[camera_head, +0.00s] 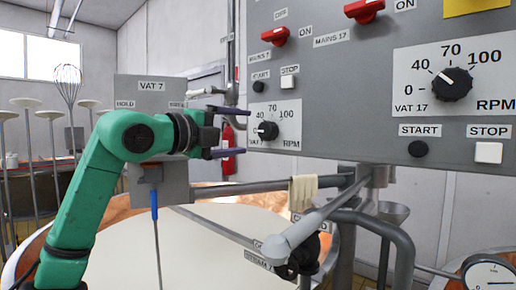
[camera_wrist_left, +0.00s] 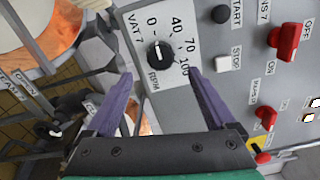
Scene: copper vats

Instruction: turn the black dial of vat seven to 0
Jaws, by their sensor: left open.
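The black dial of vat seven (camera_head: 268,131) sits on a white scale plate at the lower left of the grey control panel. In the left wrist view the dial (camera_wrist_left: 160,56) shows a white mark on the side towards the 0, though its exact reading is hard to tell. My left gripper (camera_head: 245,131) is open and empty, its two purple fingers pointing at the panel just left of the dial. In the wrist view the fingertips (camera_wrist_left: 160,73) lie on either side of the dial in the picture, apparently still short of it. My right gripper is out of view.
A similar vat 17 dial (camera_head: 452,84) is on the right of the panel. START and STOP buttons and red switches (camera_head: 275,36) sit above the vat seven dial. Below are pipes, a hanging cloth (camera_head: 303,192) and a vat of pale liquid (camera_head: 215,245).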

